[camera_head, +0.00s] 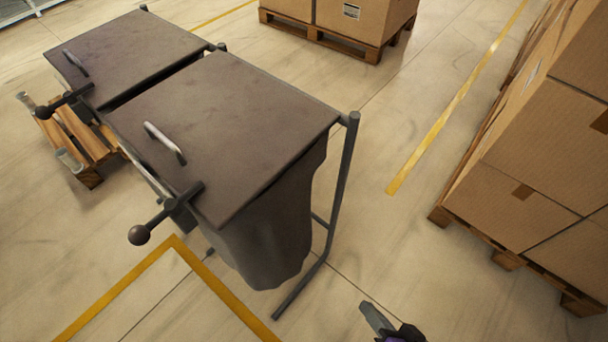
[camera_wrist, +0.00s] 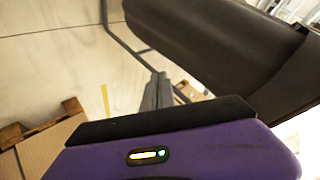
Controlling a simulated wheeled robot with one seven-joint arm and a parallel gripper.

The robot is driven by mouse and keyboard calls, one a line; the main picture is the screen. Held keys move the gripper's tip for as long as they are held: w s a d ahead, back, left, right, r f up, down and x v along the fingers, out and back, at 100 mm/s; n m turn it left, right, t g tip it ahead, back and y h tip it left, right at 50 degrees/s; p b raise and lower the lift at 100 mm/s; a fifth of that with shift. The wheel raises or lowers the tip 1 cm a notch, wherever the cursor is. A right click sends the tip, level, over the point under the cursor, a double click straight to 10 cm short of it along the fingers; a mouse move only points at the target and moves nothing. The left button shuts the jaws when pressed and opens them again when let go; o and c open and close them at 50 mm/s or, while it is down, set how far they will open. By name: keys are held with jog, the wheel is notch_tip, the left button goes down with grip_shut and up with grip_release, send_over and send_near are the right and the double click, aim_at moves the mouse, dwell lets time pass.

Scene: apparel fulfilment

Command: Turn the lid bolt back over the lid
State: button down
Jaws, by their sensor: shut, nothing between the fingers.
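Two brown lidded bins stand side by side in a metal frame. The nearer lid (camera_head: 235,125) lies closed with a pale handle (camera_head: 166,143). Its bolt (camera_head: 165,217) is at the lid's front edge, with a ball knob sticking out to the lower left; its inner end appears to reach the lid edge. The farther lid (camera_head: 135,50) has a similar bolt (camera_head: 66,100). My gripper (camera_head: 374,317) is at the bottom of the head view, right of the nearer bin and apart from it. Its fingers (camera_wrist: 158,92) are shut and empty; the wrist view shows a bin side but no bolt.
The bin frame's upright (camera_head: 343,180) stands at the nearer bin's right side. Cartons on a pallet (camera_head: 505,258) stand at the right, and more (camera_head: 340,40) at the back. A small pallet (camera_head: 90,176) lies left of the bins. Floor between bins and right-hand cartons is clear.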

aim_at(147, 238)
jog(key=w+a+r+n+g+y+p, duration=0.1)
jog(key=w+a+r+g+y+p, duration=0.3)
jog(key=a+r, duration=0.45)
jog(key=w+a+r+n+g+y+p, duration=0.1)
jog(key=w+a+r+g+y+p, duration=0.2)
jog(key=w+a+r+y+p, duration=0.5)
jog(key=s+a+r+n+g, duration=0.25)
jog(key=r+n+g, duration=0.2)
jog(key=r, duration=0.75)
jog(key=shift+m+h, duration=0.4)
jog(key=shift+m, duration=0.05)
jog(key=x, duration=0.4)
jog(key=p+x, duration=0.1)
jog(key=x, duration=0.4)
jog(key=p+x, duration=0.1)
jog(key=x, duration=0.3)
jog(key=shift+s+a, duration=0.35)
jog(key=shift+s, duration=0.1)
jog(key=shift+s+a+m+t+p, duration=0.15)
jog(key=shift+a+m+t+p, duration=0.25)
jog(key=shift+m+t+p, duration=0.4)
jog(key=shift+a+t+b, duration=0.25)
jog(key=shift+a+b, duration=0.05)
